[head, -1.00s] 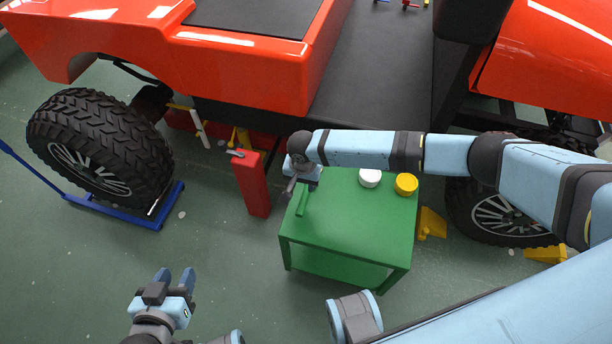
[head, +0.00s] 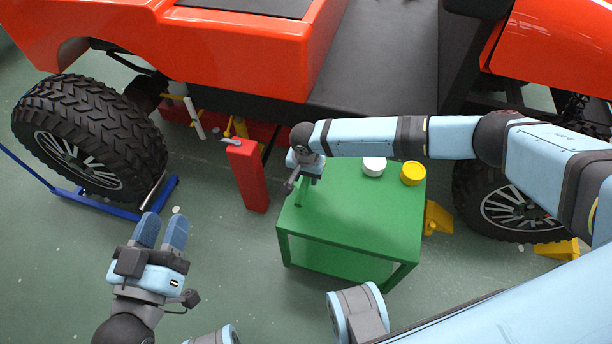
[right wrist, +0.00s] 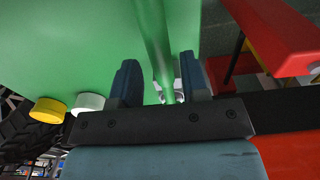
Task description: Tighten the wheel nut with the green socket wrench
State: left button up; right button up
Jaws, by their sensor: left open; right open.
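The green socket wrench (head: 300,190) is on the green table, near its left edge, partly hidden by my right gripper (head: 293,180). In the right wrist view the wrench (right wrist: 157,45) runs between the two separated fingers of my right gripper (right wrist: 160,78), which is open around it. My left gripper (head: 162,230) is open and empty, above the floor at lower left. A black-tyred wheel (head: 88,140) with a grey rim stands tilted at the left on a blue wheel dolly (head: 120,210), beside the cart's axle end. I cannot make out the wheel nut.
The green table (head: 360,220) also holds a white cap (head: 374,167) and a yellow cap (head: 413,174). A red post (head: 249,178) stands left of the table. The orange cart body (head: 235,50) spans the back. Yellow chocks (head: 437,218) lie by the other wheel (head: 515,210).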

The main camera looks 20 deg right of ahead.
aim_at(306, 179)
jog(key=shift+f+b, duration=0.3)
jog(key=shift+f, duration=0.15)
jog(key=shift+f+b, duration=0.8)
jog(key=shift+b, duration=0.35)
jog(key=shift+r, duration=0.25)
jog(key=shift+c, duration=0.6)
grip_shut()
pick_arm(q)
jog(key=shift+s+d+r+t+h, duration=0.1)
jog(key=shift+d+r+t+h, duration=0.2)
jog(key=shift+d+r+h, duration=0.35)
pick_arm(e)
jog(key=shift+r, duration=0.15)
notch_tip(306, 179, up, 3)
jog(key=p, duration=0.4)
jog(key=shift+r+p, duration=0.65)
jog(key=shift+p, duration=0.35)
pick_arm(q)
jog(key=a+f+g+y, duration=0.3)
jog(key=f, duration=0.4)
jog(key=shift+s+a+p, duration=0.3)
jog(key=shift+p, duration=0.05)
pick_arm(e)
jog(key=shift+r, duration=0.25)
pick_arm(q)
jog(key=shift+y, duration=0.25)
